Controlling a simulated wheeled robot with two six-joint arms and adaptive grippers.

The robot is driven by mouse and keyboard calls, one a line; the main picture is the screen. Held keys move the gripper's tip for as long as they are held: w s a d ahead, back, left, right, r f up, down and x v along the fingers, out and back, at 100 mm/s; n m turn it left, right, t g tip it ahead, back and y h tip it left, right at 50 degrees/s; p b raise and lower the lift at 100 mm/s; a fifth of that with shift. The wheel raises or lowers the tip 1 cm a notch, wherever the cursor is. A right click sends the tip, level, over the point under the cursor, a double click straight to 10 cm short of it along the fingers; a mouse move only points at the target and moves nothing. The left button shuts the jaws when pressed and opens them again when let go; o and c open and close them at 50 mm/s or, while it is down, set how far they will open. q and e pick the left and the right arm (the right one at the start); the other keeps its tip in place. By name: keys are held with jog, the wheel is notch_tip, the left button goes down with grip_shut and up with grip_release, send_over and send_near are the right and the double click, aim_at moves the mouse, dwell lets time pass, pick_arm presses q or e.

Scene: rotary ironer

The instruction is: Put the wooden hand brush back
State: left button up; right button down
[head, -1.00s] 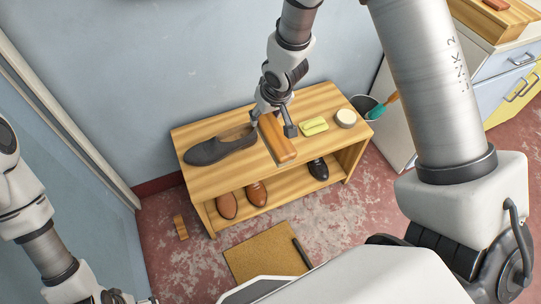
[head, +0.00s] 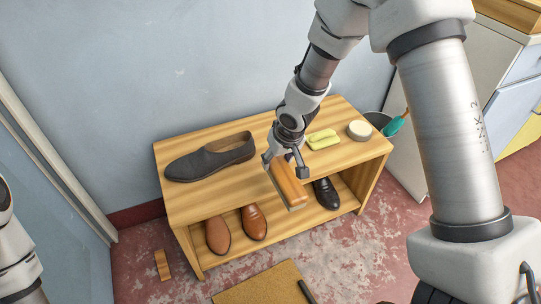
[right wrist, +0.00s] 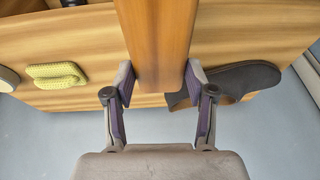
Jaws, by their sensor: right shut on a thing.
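The wooden hand brush (head: 291,184) is a long orange-brown block with a paler underside edge. My right gripper (head: 286,163) is shut on it near its back end. In the head view the brush points toward me, across the front edge of the wooden shoe bench (head: 220,197). Whether it touches the bench top is hard to tell. In the right wrist view the brush (right wrist: 158,40) runs away between the two fingers (right wrist: 158,90). My left gripper is out of view; only part of that arm shows at the left edge.
On the bench top are a grey shoe (head: 211,158), a yellow-green sponge (head: 322,139) and a round tin (head: 360,130). Brown shoes (head: 254,222) and a black shoe (head: 327,194) stand on the lower shelf. A wooden piece (head: 162,265) and a mat (head: 262,283) lie on the floor.

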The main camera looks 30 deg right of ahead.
jog(key=w+d+p, duration=0.1)
jog(key=w+p, duration=0.1)
jog(key=w, duration=0.2)
jog(key=w+d+f+p, duration=0.1)
jog(key=w+d+p, duration=0.1)
jog(key=w, duration=0.3)
jog(key=w+d+p, duration=0.1)
jog(key=w+p, duration=0.1)
jog(key=w, duration=0.3)
jog(key=shift+w+d+f, duration=0.1)
jog(key=shift+d+f, duration=0.2)
jog(key=shift+d, duration=0.1)
jog(key=shift+w+d+f, duration=0.1)
jog(key=shift+w, duration=0.1)
notch_tip(320, 180, down, 3)
jog(key=shift+r+b, duration=0.2)
jog(key=shift+b, duration=0.45)
jog(key=shift+f, duration=0.25)
